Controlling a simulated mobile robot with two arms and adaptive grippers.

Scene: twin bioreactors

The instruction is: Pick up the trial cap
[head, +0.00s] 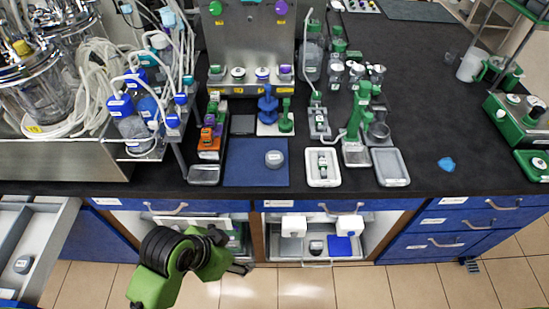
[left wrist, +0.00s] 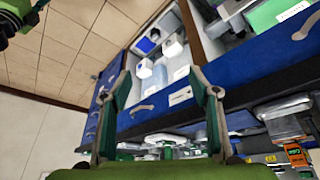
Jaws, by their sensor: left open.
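A small round grey labelled piece (head: 274,158), possibly the trial cap, lies on the blue mat (head: 245,178) on the black bench. Its label is too small to read. A similar dark grey labelled piece (head: 22,264) lies in the open drawer at the far left, and I cannot tell which of them is the trial cap. My left gripper (head: 240,267) is in front of the bench, below the worktop edge, partly hidden by its own arm. In the left wrist view the left gripper (left wrist: 160,75) has its fingers wide apart with nothing between them. My right gripper is not in view.
White trays (head: 323,181) and green stands (head: 356,153) stand right of the mat. Glass bioreactor vessels (head: 42,95) with tubing crowd the left. An open drawer (head: 55,250) sticks out at left. A blue piece (head: 446,164) lies on the clearer right bench.

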